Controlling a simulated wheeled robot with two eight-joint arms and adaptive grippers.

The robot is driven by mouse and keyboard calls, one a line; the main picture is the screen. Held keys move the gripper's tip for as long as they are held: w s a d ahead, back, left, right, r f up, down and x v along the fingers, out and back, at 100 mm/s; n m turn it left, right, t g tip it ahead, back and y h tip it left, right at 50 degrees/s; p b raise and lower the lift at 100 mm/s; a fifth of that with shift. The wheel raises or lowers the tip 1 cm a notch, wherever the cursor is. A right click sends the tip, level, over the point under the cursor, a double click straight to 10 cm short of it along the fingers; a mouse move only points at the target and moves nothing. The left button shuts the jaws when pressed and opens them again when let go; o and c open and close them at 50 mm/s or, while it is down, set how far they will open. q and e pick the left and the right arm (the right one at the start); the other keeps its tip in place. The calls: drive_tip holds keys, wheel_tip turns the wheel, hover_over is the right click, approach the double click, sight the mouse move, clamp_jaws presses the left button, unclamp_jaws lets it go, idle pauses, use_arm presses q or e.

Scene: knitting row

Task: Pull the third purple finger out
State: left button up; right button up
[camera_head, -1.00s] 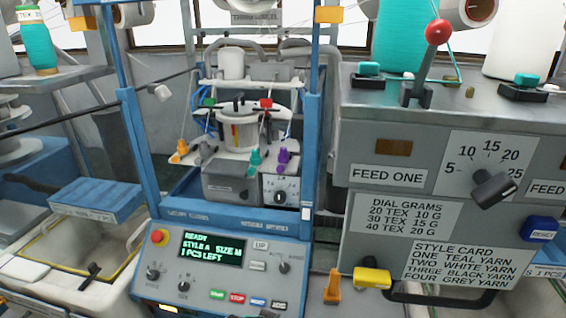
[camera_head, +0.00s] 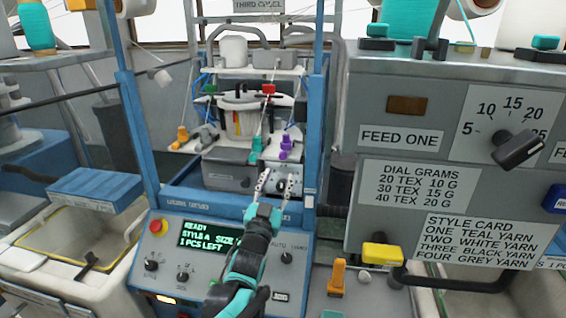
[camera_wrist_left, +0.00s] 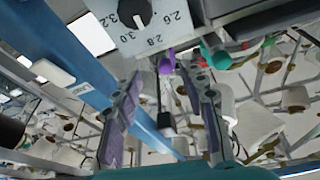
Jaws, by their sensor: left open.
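The purple finger (camera_head: 286,147) stands on the front of the knitting machine, just right of a teal one (camera_head: 256,148). In the left wrist view part of the purple finger (camera_wrist_left: 167,63) shows near the top, beyond and between my fingertips, with the teal one (camera_wrist_left: 216,52) to its right. My left gripper (camera_head: 277,182) is open and empty. In the head view it is below the purple finger, in front of the small dial box, and partly covers that box. In the left wrist view its two fingers (camera_wrist_left: 167,88) are spread apart. My right gripper is not in view.
Orange (camera_head: 181,138) and grey (camera_head: 208,138) fingers stand left of the teal one. The blue frame's right post (camera_head: 316,120) is close to the purple finger. The control panel (camera_head: 165,258) lies below. The grey feed cabinet (camera_head: 400,180) fills the right side.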

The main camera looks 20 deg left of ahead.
sight(282, 159)
use_arm(q)
drive_tip(key=shift+t, duration=0.7)
drive_tip(key=x, duration=0.3)
drive_tip(key=b+x, duration=0.1)
drive_tip(key=x, duration=0.3)
drive_tip(key=shift+s+a+r+b, duration=0.1)
drive_tip(key=shift+a+r+b, duration=0.1)
drive_tip(key=shift+r+b, duration=0.1)
drive_tip(key=shift+w+a+r, duration=0.1)
drive_tip(key=shift+w+r, duration=0.2)
drive_tip(key=shift+w, duration=0.35)
clamp_jaws()
